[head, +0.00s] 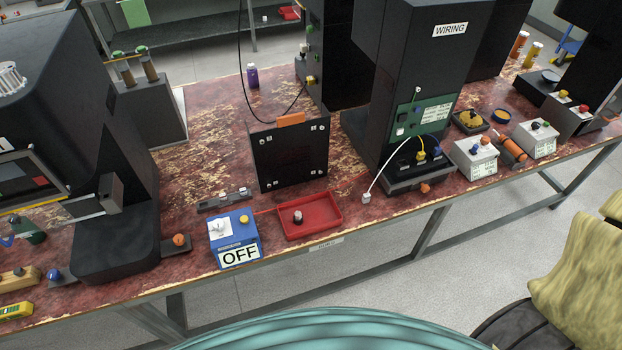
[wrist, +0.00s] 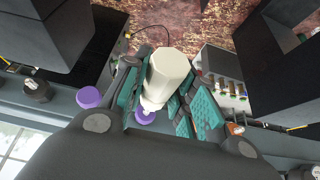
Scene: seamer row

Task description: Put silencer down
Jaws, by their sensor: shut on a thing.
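A cream-white, faceted bottle-like piece, which I take to be the silencer (wrist: 167,72), sits between the teal-padded fingers of my gripper (wrist: 163,88). The gripper is shut on it, with a pad on each side. Its broad end points up in the wrist view and its narrow end points down towards a purple round part (wrist: 145,117). I cannot tell whether they touch. The worn red bench top (wrist: 165,22) shows beyond the piece. Neither the gripper nor the piece shows in the head view.
The bench (head: 205,165) has bare room left of the black panel (head: 291,157). A red tray (head: 335,207) holding a small knobbed part and a blue OFF box (head: 235,240) stand near its front edge. A tall black WIRING cabinet (head: 425,70) stands right, with a loose white cable.

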